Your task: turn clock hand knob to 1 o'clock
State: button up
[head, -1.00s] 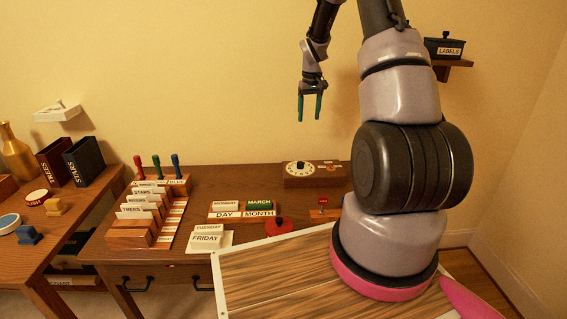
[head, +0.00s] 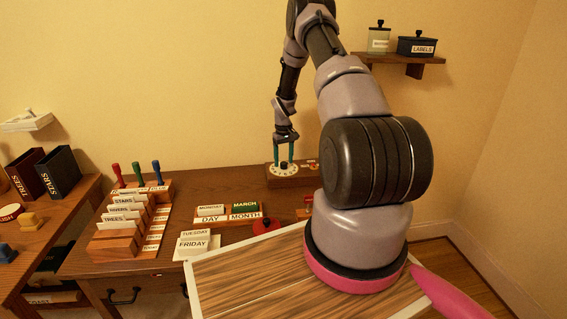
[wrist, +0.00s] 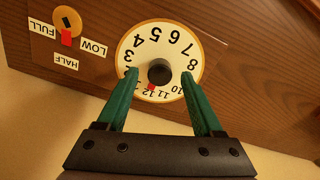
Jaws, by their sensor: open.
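The clock dial (wrist: 160,38) is a white round face with black numerals and a dark round knob (wrist: 160,72) at its centre. A red mark (wrist: 151,87) shows below the knob by the numeral 12. The numerals appear upside down in the wrist view. My gripper (wrist: 159,74) is open, with its green fingers on either side of the knob and a gap to each side. In the head view the gripper (head: 283,162) points down at the dial (head: 284,170) on a wooden block; contact with the face cannot be told.
A smaller yellow dial (wrist: 67,22) with a red pointer and HALF, LOW and FULL labels sits beside the clock. A card rack (head: 125,220), day and month blocks (head: 228,219) and a red-lidded item (head: 264,226) stand to the left. A wall shelf (head: 400,60) is at right.

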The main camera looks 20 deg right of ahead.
jog(key=shift+f, duration=0.7)
grip_shut()
jog(key=shift+m, duration=2.9)
